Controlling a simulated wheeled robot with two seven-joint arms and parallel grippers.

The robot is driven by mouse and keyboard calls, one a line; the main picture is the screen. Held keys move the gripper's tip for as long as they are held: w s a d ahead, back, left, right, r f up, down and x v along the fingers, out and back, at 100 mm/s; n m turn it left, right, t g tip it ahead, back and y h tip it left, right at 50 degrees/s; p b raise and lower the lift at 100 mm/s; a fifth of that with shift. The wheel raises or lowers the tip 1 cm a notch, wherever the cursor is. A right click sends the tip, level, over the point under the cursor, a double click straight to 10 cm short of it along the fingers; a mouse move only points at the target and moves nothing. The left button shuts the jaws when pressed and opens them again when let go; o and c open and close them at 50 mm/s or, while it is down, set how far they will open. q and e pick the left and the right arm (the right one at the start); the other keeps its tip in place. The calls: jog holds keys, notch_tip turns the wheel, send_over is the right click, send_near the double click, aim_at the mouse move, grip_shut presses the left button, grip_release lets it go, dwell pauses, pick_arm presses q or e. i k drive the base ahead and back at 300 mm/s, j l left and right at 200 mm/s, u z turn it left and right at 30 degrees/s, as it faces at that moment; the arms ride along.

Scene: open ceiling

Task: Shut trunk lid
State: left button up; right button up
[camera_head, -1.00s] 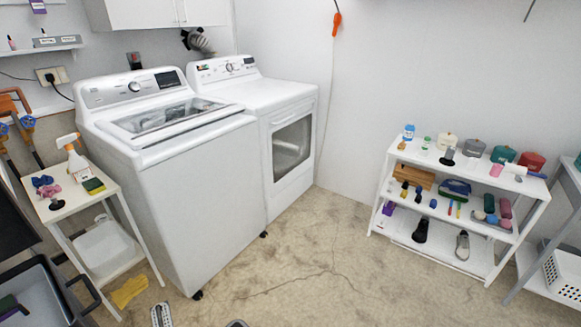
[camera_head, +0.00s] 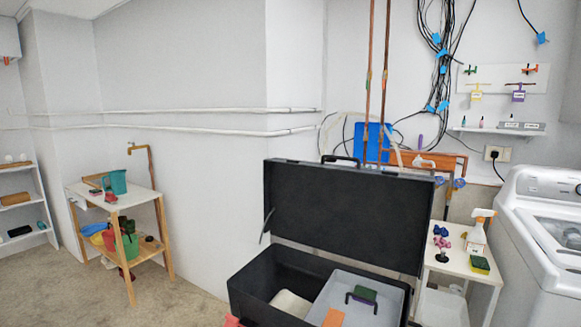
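The black trunk stands at the lower middle of the head view. Its lid (camera_head: 345,215) is open and stands upright at the back, with a handle on its upper edge. A thin stay shows at the lid's left side. The trunk body (camera_head: 262,278) holds a grey tray (camera_head: 375,287) with a green item on it, plus a pale item and an orange item. The front of the trunk is cut off by the picture edge. Neither of my grippers is in view.
A small white side table (camera_head: 450,258) with a spray bottle stands right of the trunk, beside the white washing machine (camera_head: 545,235). A wooden shelf table (camera_head: 118,200) stands at the left wall. The floor (camera_head: 185,295) left of the trunk is clear.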

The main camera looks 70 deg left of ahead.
aim_at(374, 217)
jog(key=u, duration=1.8)
